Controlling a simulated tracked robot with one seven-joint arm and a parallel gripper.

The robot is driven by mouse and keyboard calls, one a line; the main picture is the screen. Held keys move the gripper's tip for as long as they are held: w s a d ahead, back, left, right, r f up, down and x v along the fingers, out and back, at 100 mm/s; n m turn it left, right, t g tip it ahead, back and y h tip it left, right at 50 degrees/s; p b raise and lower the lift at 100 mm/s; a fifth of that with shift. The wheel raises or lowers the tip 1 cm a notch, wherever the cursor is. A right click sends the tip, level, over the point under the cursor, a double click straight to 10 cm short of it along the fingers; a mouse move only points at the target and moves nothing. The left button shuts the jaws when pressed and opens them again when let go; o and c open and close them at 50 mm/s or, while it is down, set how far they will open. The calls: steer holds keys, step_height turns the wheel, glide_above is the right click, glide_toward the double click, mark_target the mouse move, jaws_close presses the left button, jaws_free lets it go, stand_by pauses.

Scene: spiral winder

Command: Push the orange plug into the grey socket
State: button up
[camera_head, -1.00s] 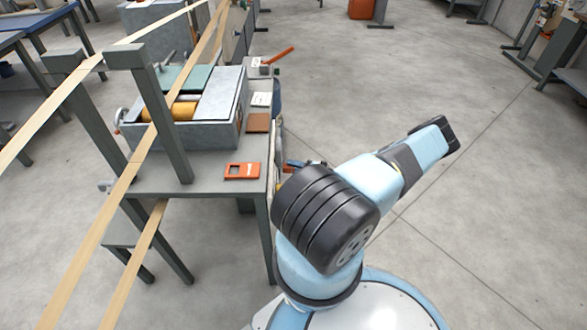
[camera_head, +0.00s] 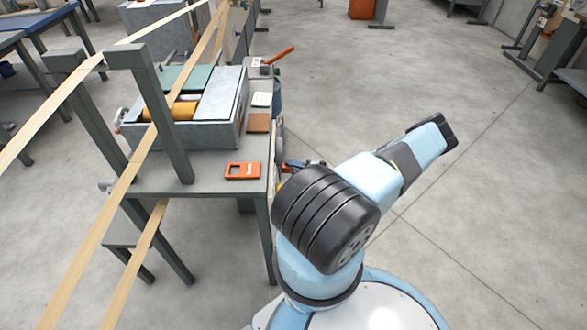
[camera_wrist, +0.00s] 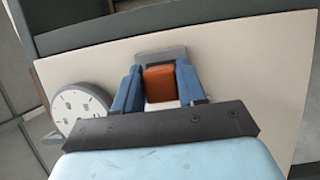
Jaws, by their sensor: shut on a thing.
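The orange plug (camera_wrist: 159,84) is between the two blue fingers of my gripper (camera_wrist: 160,90) in the wrist view, and the gripper is shut on it. A grey block (camera_wrist: 161,56) shows just beyond the plug on a pale panel; it looks like the socket. I cannot tell whether the plug touches it or how deep it sits. In the head view my arm largely hides the gripper, the plug and the socket.
The pale panel (camera_wrist: 240,62) fills most of the wrist view, with a round white dial (camera_wrist: 80,108) left of my gripper. In the head view, a bench (camera_head: 200,180) carries an orange frame-like item (camera_head: 242,171) and a grey machine (camera_head: 228,110). Open floor lies right.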

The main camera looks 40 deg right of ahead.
steer(key=shift+w+a, duration=0.15)
steer(key=shift+a, duration=0.05)
steer(key=o, duration=1.1)
steer(key=v, duration=1.3)
steer(key=shift+s+d+f, duration=0.1)
steer(key=shift+s+d, duration=0.15)
steer(key=shift+s, duration=0.05)
